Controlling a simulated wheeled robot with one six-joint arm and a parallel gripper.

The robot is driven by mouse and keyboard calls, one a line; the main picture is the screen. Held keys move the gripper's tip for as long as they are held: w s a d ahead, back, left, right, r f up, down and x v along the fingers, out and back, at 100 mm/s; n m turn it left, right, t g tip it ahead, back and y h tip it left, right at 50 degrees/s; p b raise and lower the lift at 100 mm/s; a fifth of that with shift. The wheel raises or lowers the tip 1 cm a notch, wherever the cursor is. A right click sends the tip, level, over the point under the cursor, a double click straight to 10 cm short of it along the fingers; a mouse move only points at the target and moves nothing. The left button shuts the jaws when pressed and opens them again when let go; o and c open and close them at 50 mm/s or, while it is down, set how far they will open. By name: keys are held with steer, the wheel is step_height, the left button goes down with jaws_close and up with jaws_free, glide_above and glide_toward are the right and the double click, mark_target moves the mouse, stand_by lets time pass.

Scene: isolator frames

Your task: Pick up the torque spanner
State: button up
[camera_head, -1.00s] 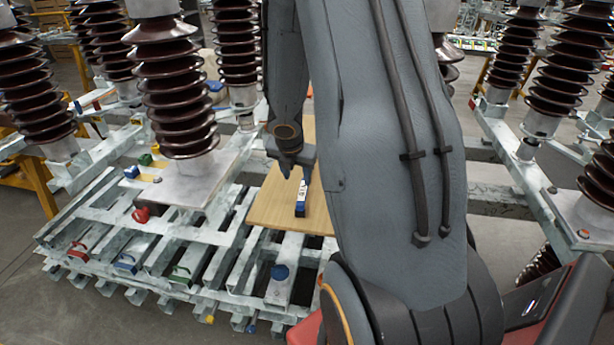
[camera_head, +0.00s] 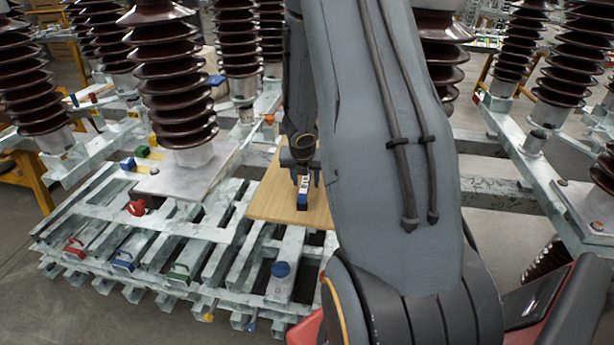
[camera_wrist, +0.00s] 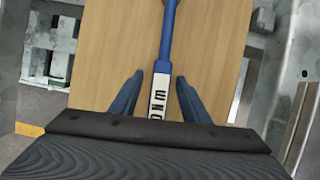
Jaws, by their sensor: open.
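The torque spanner (camera_wrist: 165,55) lies on a wooden board (camera_wrist: 100,55). In the wrist view it has a blue shaft and a white section with dark lettering, running up and down the picture. My gripper (camera_wrist: 158,78) is open, with one dark blue finger on each side of the white section, apart from it. The near end of the spanner is hidden behind my gripper body. In the head view the spanner (camera_head: 303,193) shows as a short white and blue piece on the board (camera_head: 270,205), below my gripper (camera_head: 307,175); my arm hides part of the board.
The board rests on galvanised steel frames (camera_head: 200,232). Tall brown ribbed insulators (camera_head: 172,85) stand to the left, and more (camera_head: 570,75) stand to the right.

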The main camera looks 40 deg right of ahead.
steer(key=shift+c, duration=0.4)
jaws_close()
steer(key=shift+r, duration=0.15)
